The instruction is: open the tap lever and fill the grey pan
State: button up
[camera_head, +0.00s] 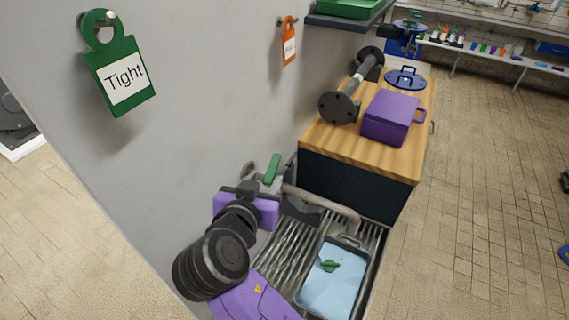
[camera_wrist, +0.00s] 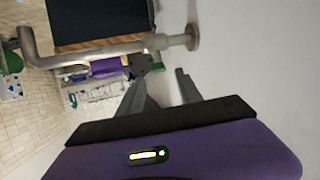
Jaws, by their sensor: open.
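The green tap lever (camera_head: 272,168) stands up above the metal tap pipe (camera_head: 325,201) by the wall. The pipe bends down over the grey pan (camera_head: 361,291) in the sink. The pan holds a light-blue, water-like surface with a green leaf-shaped thing (camera_head: 328,265) on it. In the wrist view the pipe (camera_wrist: 95,53) crosses just beyond the fingertips. In the head view my purple gripper body is beside the tap and hides part of it.
The ribbed metal sink (camera_head: 283,246) adjoins a wooden-topped counter (camera_head: 345,148) with a purple pot (camera_head: 392,118), a blue lid (camera_head: 405,79) and a dark flanged pipe (camera_head: 345,98). Green (camera_head: 122,75) and orange (camera_head: 289,44) tags hang on the wall.

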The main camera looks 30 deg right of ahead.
aim_at(270, 172)
jog(key=shift+p+x, duration=0.75)
jog(key=shift+x, duration=3.15)
jog(key=shift+c, duration=0.4)
grip_shut()
